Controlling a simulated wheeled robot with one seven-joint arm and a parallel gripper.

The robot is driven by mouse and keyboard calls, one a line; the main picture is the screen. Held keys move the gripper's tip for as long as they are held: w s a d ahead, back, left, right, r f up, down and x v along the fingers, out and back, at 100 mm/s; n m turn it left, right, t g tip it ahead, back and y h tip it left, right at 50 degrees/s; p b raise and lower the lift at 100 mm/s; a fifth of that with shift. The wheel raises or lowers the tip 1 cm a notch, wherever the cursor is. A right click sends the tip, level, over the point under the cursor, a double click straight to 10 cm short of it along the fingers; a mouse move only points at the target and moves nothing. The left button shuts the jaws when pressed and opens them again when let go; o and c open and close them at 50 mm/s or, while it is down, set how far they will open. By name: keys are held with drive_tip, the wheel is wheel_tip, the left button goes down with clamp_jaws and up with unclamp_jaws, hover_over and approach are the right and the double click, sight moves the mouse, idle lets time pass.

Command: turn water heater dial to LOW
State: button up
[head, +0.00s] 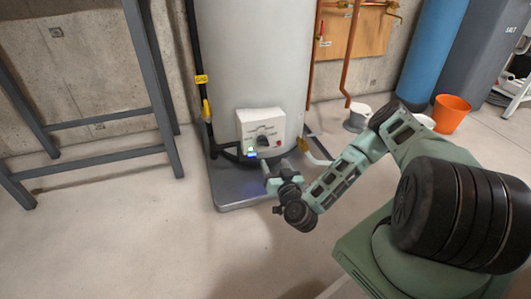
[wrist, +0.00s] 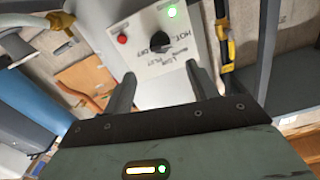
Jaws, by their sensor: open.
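The water heater (head: 250,55) is a tall grey cylinder. A white control box (head: 248,122) sits low on its front. The black dial (head: 263,141) is on the box and shows closer in the wrist view (wrist: 160,41). Lettering surrounds the dial, with HOT legible beside it; the picture is rotated and the exact pointer setting cannot be told. My gripper (wrist: 161,70) is open and empty, with its two fingers spread either side of the dial's line and apart from it. In the head view my gripper (head: 275,169) is just in front of the box, below the dial.
A red button (wrist: 123,38) and a lit green light (wrist: 172,12) flank the dial. A yellow-handled gas valve (head: 206,110) is on the pipe at left. A grey metal frame (head: 155,80) stands further left. An orange bucket (head: 451,113) is at right. Floor in front is clear.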

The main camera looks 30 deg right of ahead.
sight(265, 145)
drive_tip(key=shift+b+x, duration=2.25)
drive_tip(key=shift+x, duration=3.05)
drive_tip(key=c, duration=1)
